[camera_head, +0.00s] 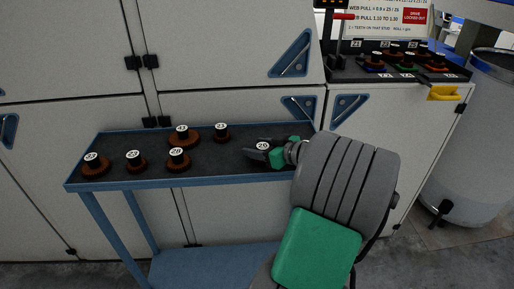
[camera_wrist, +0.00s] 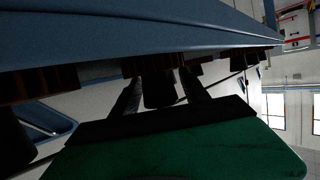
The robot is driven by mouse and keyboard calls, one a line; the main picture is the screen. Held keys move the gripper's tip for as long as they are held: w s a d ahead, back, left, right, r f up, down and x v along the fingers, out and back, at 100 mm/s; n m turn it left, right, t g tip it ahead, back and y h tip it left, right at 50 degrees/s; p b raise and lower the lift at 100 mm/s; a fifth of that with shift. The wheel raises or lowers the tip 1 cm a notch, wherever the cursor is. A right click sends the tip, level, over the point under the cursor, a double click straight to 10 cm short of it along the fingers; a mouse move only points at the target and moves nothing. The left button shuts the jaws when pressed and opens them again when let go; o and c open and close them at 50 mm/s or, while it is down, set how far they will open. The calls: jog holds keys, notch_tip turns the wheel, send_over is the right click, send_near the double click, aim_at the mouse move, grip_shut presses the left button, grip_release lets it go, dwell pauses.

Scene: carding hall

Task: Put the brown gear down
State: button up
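A brown gear with a black knob and a white label reading 20 or 29 (camera_head: 259,161) stands on the right part of the dark trolley top (camera_head: 228,160). My gripper (camera_head: 262,149) is at this gear, low over the top. In the wrist view, which looks tilted over, the gear's dark knob (camera_wrist: 158,90) is between the two fingers of my gripper (camera_wrist: 160,88). A narrow gap shows on each side of the knob, so the fingers appear open around it. The gear seems to rest on the top; its underside is hidden.
Several other brown gears with numbered knobs, such as one labelled 28 (camera_head: 178,161), stand on the left and middle of the trolley. The trolley's blue rim (camera_head: 180,182) runs along the front. Grey cabinets (camera_head: 70,60) stand behind. A rack of coloured gears (camera_head: 405,66) is at the upper right.

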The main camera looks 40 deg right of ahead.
jog(key=shift+o, duration=0.2)
jog(key=shift+r, duration=0.25)
jog(key=v, duration=1.1)
jog(key=shift+p, duration=0.3)
jog(key=shift+s+r, duration=0.1)
jog(key=shift+s, duration=0.4)
jog(key=shift+d, duration=0.1)
